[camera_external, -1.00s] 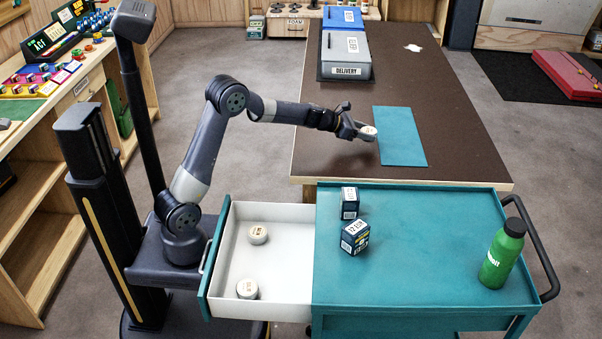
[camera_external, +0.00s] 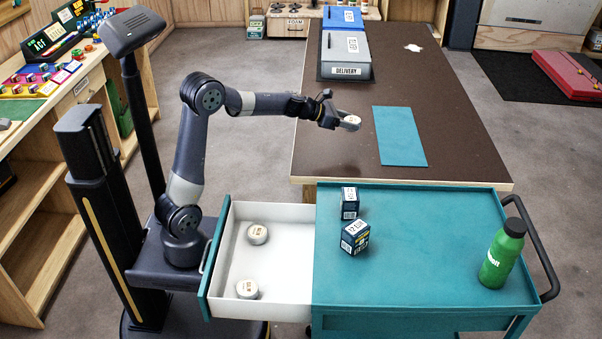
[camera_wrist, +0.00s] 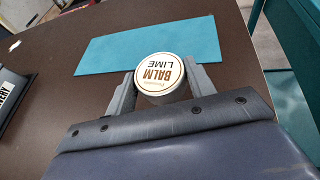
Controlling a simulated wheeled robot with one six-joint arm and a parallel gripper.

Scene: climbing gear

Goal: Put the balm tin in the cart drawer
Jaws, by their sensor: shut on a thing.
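The balm tin (camera_external: 351,122) is a small round white tin, held by my gripper (camera_external: 341,118) above the brown table. In the wrist view the tin (camera_wrist: 161,78) reads "BALM LIME" and sits between the two fingers of my gripper (camera_wrist: 158,84), which are shut on it. The cart drawer (camera_external: 262,272) is pulled out on the left side of the teal cart (camera_external: 420,230). Two similar round tins lie in the drawer, one toward the back (camera_external: 257,234) and one toward the front (camera_external: 247,289). My gripper is behind and to the right of the drawer.
A teal mat (camera_external: 400,137) lies on the brown table (camera_external: 440,110). A grey box marked "DELIVERY" (camera_external: 345,55) stands further back. On the cart top are two small dark boxes (camera_external: 349,203) (camera_external: 355,237) and a green bottle (camera_external: 503,253). The drawer's middle and right are bare.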

